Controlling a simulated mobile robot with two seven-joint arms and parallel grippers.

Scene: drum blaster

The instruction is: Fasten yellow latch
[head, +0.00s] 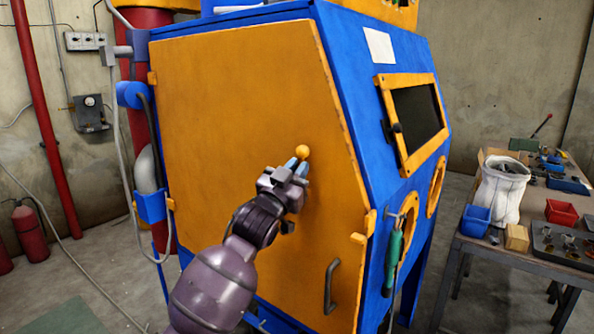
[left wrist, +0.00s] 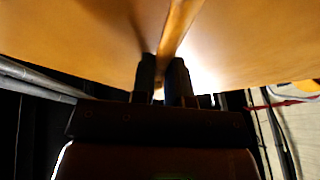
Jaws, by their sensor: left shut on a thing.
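The yellow latch shows as a round yellow knob (head: 303,151) in front of the large orange side door of the blue blaster cabinet. My left gripper (head: 297,168) is shut on it, with blue-tipped fingers just below the knob. In the left wrist view, a yellow bar (left wrist: 178,30) runs between the two dark fingers (left wrist: 163,75) and up against an orange panel. The fingers and hand hide the lower part of the latch. My right gripper is in neither view.
The orange door (head: 220,110) looks closed against the blue cabinet (head: 350,100). A dark door handle (head: 331,287) is low on the right. A hanging green-handled tool (head: 394,255) and a cluttered table (head: 520,255) are further right. Open floor lies at left.

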